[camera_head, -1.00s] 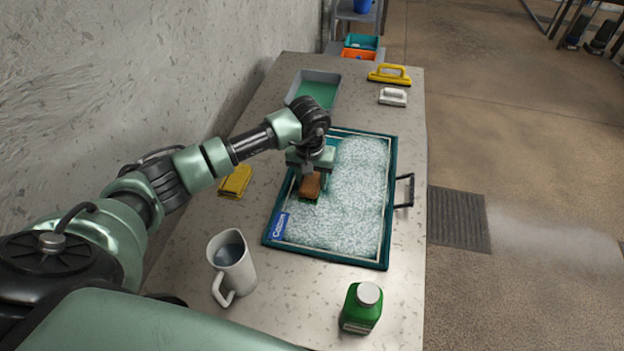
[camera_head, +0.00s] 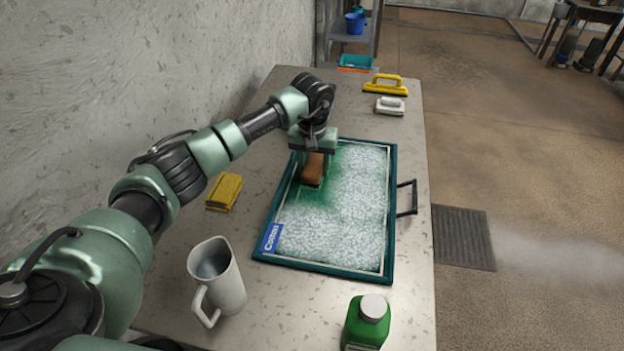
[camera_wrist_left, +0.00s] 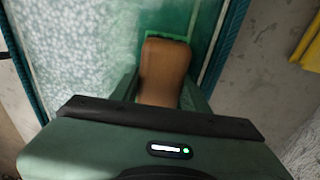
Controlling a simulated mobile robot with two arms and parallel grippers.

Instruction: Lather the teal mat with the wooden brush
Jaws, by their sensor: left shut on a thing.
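The teal mat (camera_head: 392,207) lies on the grey table with a dark teal border. White lather covers most of it, while a greener patch with thinner foam shows at its upper left, around the brush. My left gripper (camera_head: 313,160) is shut on the wooden brush (camera_head: 313,170), above the mat's upper left part. The brush seems to be on the mat's surface, but its bristles are mostly hidden. In the left wrist view the brown brush body (camera_wrist_left: 163,68) sits between the fingers, with foam to its left and the mat's edge to its right. My right gripper is not in view.
A yellow sponge or cloth (camera_head: 225,191) lies left of the mat. A white pitcher of water (camera_head: 228,285) and a green bottle (camera_head: 366,325) stand in front. A black handle (camera_head: 407,198) is at the right. Yellow (camera_head: 385,86) and white (camera_head: 390,105) handled tools lie behind.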

